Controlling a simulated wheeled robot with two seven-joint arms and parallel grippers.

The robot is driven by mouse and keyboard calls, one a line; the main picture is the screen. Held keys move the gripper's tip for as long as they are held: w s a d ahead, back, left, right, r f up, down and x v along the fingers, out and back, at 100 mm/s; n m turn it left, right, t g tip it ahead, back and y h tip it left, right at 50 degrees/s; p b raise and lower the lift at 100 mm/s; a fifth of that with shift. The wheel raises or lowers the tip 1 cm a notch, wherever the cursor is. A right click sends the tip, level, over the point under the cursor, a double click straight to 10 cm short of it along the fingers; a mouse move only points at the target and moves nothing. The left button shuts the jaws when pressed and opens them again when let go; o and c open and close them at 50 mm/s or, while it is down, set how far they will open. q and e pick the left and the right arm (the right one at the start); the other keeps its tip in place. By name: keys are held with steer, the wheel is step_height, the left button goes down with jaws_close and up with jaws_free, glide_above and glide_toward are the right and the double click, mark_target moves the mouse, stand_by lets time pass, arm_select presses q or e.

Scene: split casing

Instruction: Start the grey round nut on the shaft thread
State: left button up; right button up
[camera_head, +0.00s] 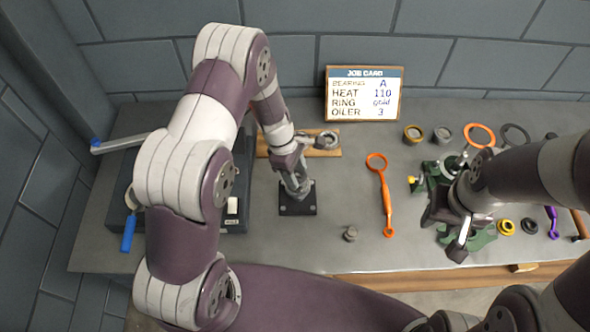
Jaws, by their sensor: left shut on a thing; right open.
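My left gripper (296,186) points down over a small black base plate (298,208) on the bench. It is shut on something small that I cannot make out. The shaft at this plate is largely hidden by the gripper, and I cannot tell whether the held thing touches its thread. A small grey round piece (350,233) lies on the bench to the right and nearer; I cannot tell whether it is the nut. My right gripper (460,238) is open and empty in the picture, above a green fixture (482,236) at the right.
A grey ring (328,140) shows by a wooden board (330,152) behind the plate. An orange ring-ended tool (384,195) lies to the right. A job card (364,94) stands at the back. Cups, rings and tools crowd the right. A dark box (233,222) is at the left.

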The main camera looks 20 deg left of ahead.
arm_select(q)
steer(key=shift+f+b, duration=0.45)
steer(key=shift+f, duration=0.15)
stand_by(0.6)
